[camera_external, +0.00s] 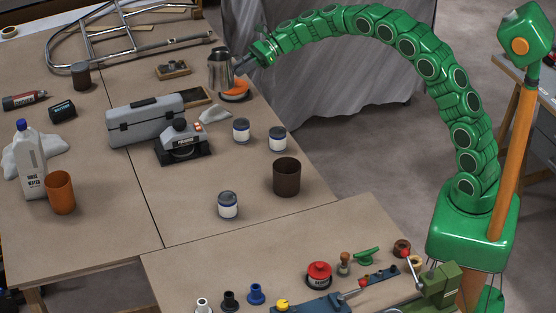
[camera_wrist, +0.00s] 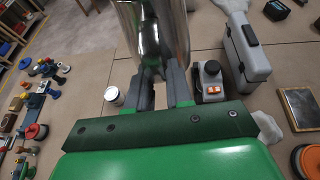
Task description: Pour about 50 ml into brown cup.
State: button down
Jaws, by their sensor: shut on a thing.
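My gripper (camera_external: 240,67) is at the far end of my green arm, over the far part of the table. It is shut on a shiny metal pitcher (camera_external: 221,72), which looks about upright. The pitcher also shows in the wrist view (camera_wrist: 152,30), between my fingers (camera_wrist: 163,88). I cannot tell whether its base touches the table, and its contents are hidden. The dark brown cup (camera_external: 286,177) stands upright near the table's right edge, apart from my gripper. Its inside looks dark and I see no liquid level. An orange-brown cup (camera_external: 60,193) stands at the left.
An orange disc (camera_external: 236,96) lies close to the pitcher. A grey toolbox (camera_external: 146,120) and a polisher (camera_external: 181,143) stand mid-table. Several small white-and-blue cans, one here (camera_external: 277,139), stand around the brown cup. A white bottle (camera_external: 30,160) is at left. The near bench (camera_external: 215,268) holds tools.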

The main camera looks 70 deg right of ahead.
jog(key=s+d+f+n+g+y, duration=0.1)
jog(key=s+d+f+n+g, duration=0.2)
jog(key=f, duration=0.7)
jog(key=s+d+f+n+g+y, duration=0.1)
jog(key=s+d+f+n+g, duration=0.2)
jog(key=s+f, duration=0.4)
jog(key=s+d+f+n+g+y, duration=0.1)
jog(key=s+d+f+n+g, duration=0.3)
jog(key=f, duration=0.8)
jog(key=shift+s+d+f+g, duration=0.2)
jog(key=shift+s+d+g, duration=0.05)
jog(key=shift+s+d, duration=0.2)
jog(key=shift+s+d+f+g, duration=0.15)
jog(key=shift+s+d+g, duration=0.15)
jog(key=shift+d, duration=0.15)
jog(key=shift+s+a+f, duration=0.15)
jog(key=shift+a+f, duration=0.05)
jog(key=shift+f, duration=0.5)
jog(key=shift+r+g, duration=0.15)
jog(key=shift+g, duration=0.1)
